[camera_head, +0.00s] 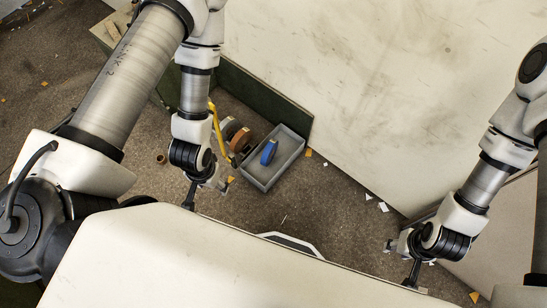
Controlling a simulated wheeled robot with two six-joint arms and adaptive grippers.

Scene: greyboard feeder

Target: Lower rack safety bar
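A thin yellow bar (216,128) stands beside my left forearm in the head view and slants down to the right. It looks like the safety bar, and my arm hides part of it. My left gripper (207,190) is below the bar's lower end, with its fingers spread and nothing seen between them. My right gripper (400,261) is at the lower right, far from the bar, with its fingers apart and empty. I cannot make out the rack clearly.
A grey tray (289,157) holds a blue roll (268,152). Brown rolls (240,139) sit left of it. A dark green panel (262,98) edges the large pale surface (400,80). Paper scraps lie on the dark floor (330,215), which is mostly clear between my grippers.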

